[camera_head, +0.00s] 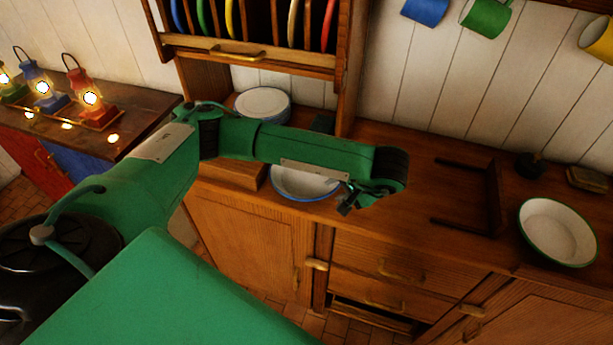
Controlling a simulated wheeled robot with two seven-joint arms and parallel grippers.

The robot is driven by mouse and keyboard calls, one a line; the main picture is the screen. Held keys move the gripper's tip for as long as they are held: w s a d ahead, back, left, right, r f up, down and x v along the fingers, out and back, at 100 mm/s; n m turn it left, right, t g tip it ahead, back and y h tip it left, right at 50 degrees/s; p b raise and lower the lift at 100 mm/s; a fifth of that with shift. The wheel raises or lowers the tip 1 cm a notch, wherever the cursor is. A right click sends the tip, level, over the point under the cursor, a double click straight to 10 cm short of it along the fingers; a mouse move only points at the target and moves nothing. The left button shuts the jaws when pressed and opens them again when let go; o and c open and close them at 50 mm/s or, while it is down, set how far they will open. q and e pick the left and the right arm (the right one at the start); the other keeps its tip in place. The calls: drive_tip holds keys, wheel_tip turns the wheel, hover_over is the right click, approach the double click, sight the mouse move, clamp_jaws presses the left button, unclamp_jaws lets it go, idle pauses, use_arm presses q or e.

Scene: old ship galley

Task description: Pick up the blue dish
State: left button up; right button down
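A white dish with a blue rim (298,186) stands on the wooden counter near its front edge. My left arm crosses above it in this view and hides its back part. My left gripper (354,201) is at the arm's end, just right of the dish's rim in the picture. Its small dark fingers show only in part, so I cannot tell whether they are open or shut. I cannot tell whether it touches the dish. A blue plate (178,14) also stands in the rack at upper left. My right gripper is out of view.
A green-rimmed bowl (557,232) stands on the counter at right, beside a dark wooden frame (493,195). White stacked plates (263,104) are under the rack. Lit lanterns (88,98) stand on the left cabinet. Mugs (486,17) hang above.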

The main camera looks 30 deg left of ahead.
sight(331, 190)
use_arm(q)
drive_tip(key=shift+p+x, duration=0.45)
drive_tip(key=shift+x, duration=1.4)
clamp_jaws()
drive_tip(key=shift+r, duration=0.1)
drive_tip(key=shift+r, duration=0.1)
